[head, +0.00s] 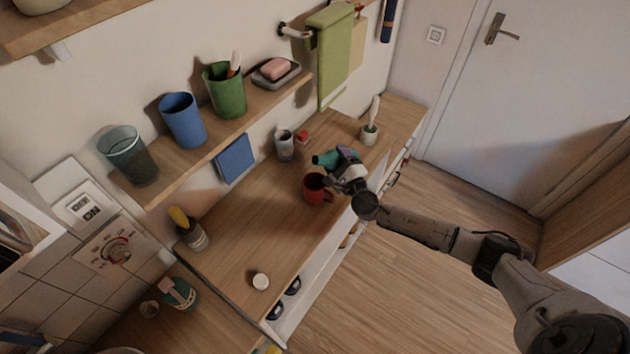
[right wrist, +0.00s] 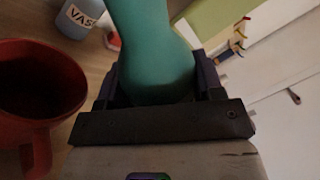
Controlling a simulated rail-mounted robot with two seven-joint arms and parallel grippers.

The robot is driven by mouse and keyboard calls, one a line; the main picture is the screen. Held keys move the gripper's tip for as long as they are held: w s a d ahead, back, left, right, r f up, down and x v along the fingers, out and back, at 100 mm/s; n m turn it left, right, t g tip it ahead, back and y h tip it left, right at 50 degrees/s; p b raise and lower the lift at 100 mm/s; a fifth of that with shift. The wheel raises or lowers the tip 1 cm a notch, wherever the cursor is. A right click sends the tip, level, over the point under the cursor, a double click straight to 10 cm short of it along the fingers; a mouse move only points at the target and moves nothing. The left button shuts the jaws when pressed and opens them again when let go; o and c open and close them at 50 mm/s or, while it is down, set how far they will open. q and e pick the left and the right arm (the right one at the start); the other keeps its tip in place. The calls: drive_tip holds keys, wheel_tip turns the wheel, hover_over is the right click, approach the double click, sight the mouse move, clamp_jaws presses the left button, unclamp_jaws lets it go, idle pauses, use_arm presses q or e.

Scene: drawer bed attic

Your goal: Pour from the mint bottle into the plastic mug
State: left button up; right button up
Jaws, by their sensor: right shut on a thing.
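The mint bottle (head: 325,159) is teal. My right gripper (head: 343,165) is shut around it and hides much of it in the head view. The bottle seems to lean to the left, just behind the mug; how far it tilts is hard to tell. In the right wrist view the bottle (right wrist: 150,45) runs up from between the fingers. The red plastic mug (head: 313,189) stands upright on the wooden counter, with its handle to the right. It is close beside the gripper in the right wrist view (right wrist: 35,130), its inside dark. No liquid stream shows. My left gripper is out of view.
A grey labelled jar (head: 284,145) and a small red thing (head: 302,137) stand behind the mug. A pale pot with a brush (head: 369,134) stands to the right. A shelf (head: 190,170) with cups overhangs the counter's back. The counter (head: 245,245) left of the mug is mostly clear.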

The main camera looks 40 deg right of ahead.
drive_tip(key=shift+d+n+b, duration=0.2)
drive_tip(key=shift+n+b, duration=0.15)
drive_tip(key=shift+n, duration=0.75)
idle(1.7)
drive_tip(key=shift+d+f+n+y, duration=0.1)
drive_tip(key=shift+n+y, duration=0.3)
drive_tip(key=shift+n, duration=0.2)
idle(1.0)
drive_tip(key=shift+n+p, duration=0.3)
drive_tip(key=shift+p, duration=0.1)
idle(0.5)
drive_tip(key=shift+d+f, duration=0.1)
drive_tip(key=shift+f+n, duration=0.2)
drive_tip(key=shift+n, duration=0.2)
idle(1.0)
idle(0.4)
drive_tip(key=shift+f, duration=0.15)
